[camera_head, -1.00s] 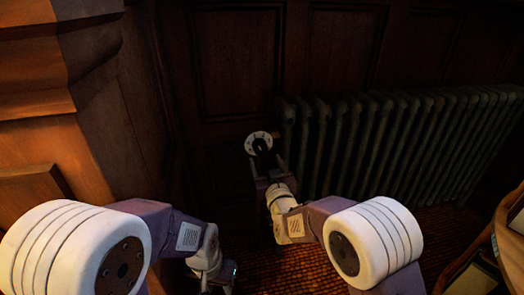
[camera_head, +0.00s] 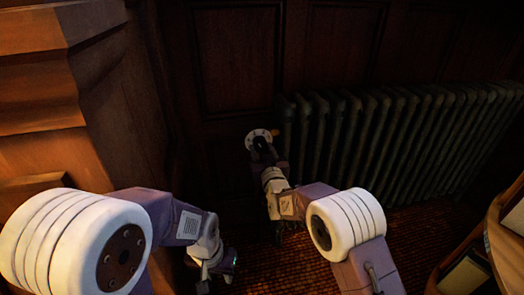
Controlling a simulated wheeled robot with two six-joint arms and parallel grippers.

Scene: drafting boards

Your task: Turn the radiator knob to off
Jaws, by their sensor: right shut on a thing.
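The radiator knob's pale round dial (camera_head: 251,136) shows at the left end of the dark ribbed radiator (camera_head: 385,140), in front of the wood panelling. My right gripper (camera_head: 262,146) is at the knob and shut on it. Its dark fingers and wrist cover the knob's middle and lower part, so where the knob points cannot be read. My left gripper (camera_head: 222,268) hangs low over the carpet at the bottom, away from the knob. Its fingers are too dark and small to tell whether they are open.
A stepped wooden pillar (camera_head: 40,75) stands close on the left. Dark wood panelling (camera_head: 238,60) is behind the knob. A wooden piece of furniture (camera_head: 480,245) with pale items is at the lower right. Patterned carpet (camera_head: 300,265) lies open between.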

